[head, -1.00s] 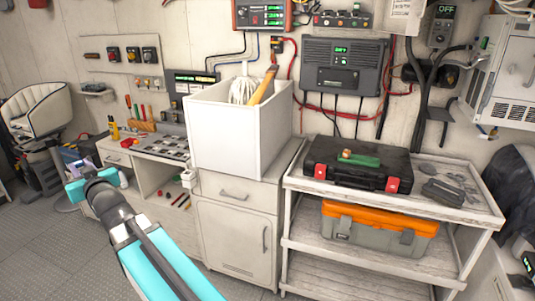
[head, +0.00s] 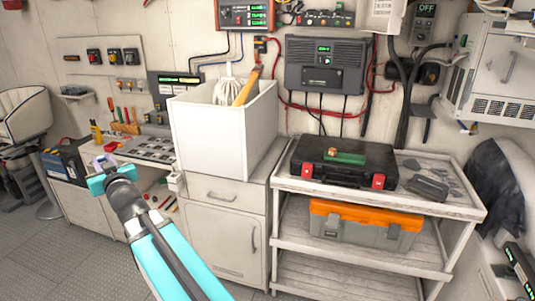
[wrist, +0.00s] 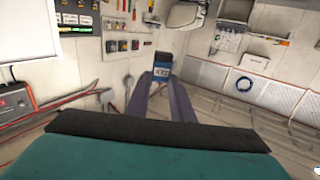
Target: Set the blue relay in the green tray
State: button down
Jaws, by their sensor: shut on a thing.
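The blue relay (wrist: 162,66) has a dark top and a pale label. It sits between the tips of my gripper's two fingers (wrist: 163,80) in the wrist view. My gripper also shows at the left of the head view (head: 104,163), raised in front of the workbench. The relay cannot be made out there. The green tray (head: 346,158) is small and lies on the black case (head: 310,152) at right in the head view, well away from my gripper. A small brownish thing seems to be at the tray's left end; it is too small to identify.
A tall white bin (head: 208,135) holding a mop head and a wooden handle stands on the cabinet (head: 228,240) between my gripper and the cart (head: 460,208). An orange-lidded toolbox (head: 365,222) sits on the cart's lower shelf. Floor at lower left is clear.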

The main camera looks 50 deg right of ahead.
jog(key=s+d+f+m+g+h+p, duration=0.1)
jog(key=s+d+m+h, duration=0.15)
jog(key=s+d, duration=0.75)
jog(key=s+d+f+m+g+h, duration=0.2)
jog(key=d+h, duration=0.2)
jog(key=d, duration=1.3)
jog(key=s+d+f+m+g+h+p, duration=0.1)
jog(key=s+d+m+h, duration=0.3)
jog(key=d, duration=1)
jog(key=s+d+f+m+g+h, duration=0.1)
jog(key=s+d+f+g, duration=0.1)
jog(key=s+d, duration=0.6)
jog(key=s+d+f+m+g+h+p, duration=0.1)
jog(key=s+d, duration=0.7)
jog(key=s, duration=1)
jog(key=s+d+f+m+g+h+p, duration=0.1)
jog(key=s+d+f+g, duration=0.2)
jog(key=s+d, duration=0.5)
jog(key=s+g, duration=0.1)
jog(key=s, duration=0.4)
jog(key=shift+d, duration=0.15)
jog(key=shift+w+m+h, duration=0.1)
jog(key=shift+m+h, duration=0.15)
